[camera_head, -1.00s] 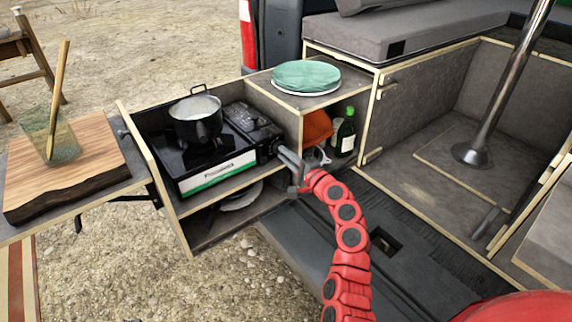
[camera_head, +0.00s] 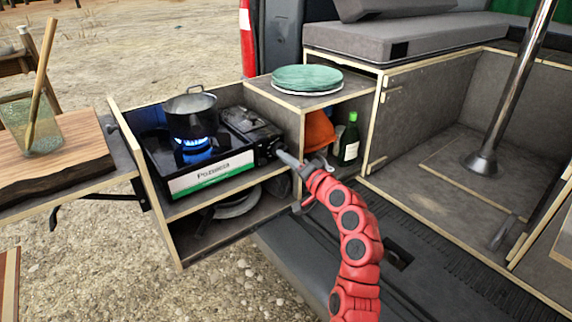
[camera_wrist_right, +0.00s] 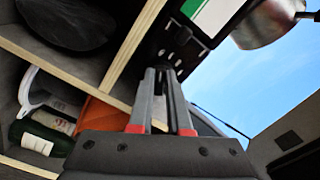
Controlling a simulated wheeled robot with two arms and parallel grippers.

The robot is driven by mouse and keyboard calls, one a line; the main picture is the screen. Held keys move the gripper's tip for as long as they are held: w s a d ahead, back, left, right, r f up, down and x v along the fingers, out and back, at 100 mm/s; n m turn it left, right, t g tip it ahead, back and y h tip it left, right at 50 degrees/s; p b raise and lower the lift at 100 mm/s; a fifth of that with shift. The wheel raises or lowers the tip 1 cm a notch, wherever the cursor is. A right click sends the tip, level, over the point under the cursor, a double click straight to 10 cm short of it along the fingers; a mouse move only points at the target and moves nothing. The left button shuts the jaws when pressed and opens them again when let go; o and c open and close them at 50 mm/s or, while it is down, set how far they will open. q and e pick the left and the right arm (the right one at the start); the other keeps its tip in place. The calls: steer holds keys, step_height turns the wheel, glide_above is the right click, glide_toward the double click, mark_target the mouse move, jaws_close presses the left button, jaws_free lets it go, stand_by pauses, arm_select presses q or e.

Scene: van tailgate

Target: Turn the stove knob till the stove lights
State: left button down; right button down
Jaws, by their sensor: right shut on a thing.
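The black portable stove (camera_head: 212,177) sits in the pull-out box, with a white and green label on its front. A blue flame (camera_head: 196,152) burns under the pot (camera_head: 190,117). My right gripper (camera_head: 281,156) reaches in from the right to the stove's right front end and is shut on the stove knob. The knob is mostly hidden by the fingers. In the right wrist view, the fingertips (camera_wrist_right: 162,72) come close together against the stove's dark front panel (camera_wrist_right: 182,47). My left gripper is not in view.
Green plates (camera_head: 306,77) lie on the shelf top right of the stove. A green bottle (camera_head: 349,142) and an orange item (camera_head: 319,129) stand in the compartment below. A wooden board (camera_head: 50,160) with a glass (camera_head: 42,128) is at the left. A metal post (camera_head: 510,85) rises at the right.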

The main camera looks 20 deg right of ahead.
stand_by(0.3)
steer(key=c, duration=0.9)
jaws_free()
steer(key=shift+o, duration=0.2)
steer(key=v, duration=1.7)
steer(key=shift+s+p, duration=0.15)
steer(key=shift+p, duration=0.3)
steer(key=shift+d, duration=0.1)
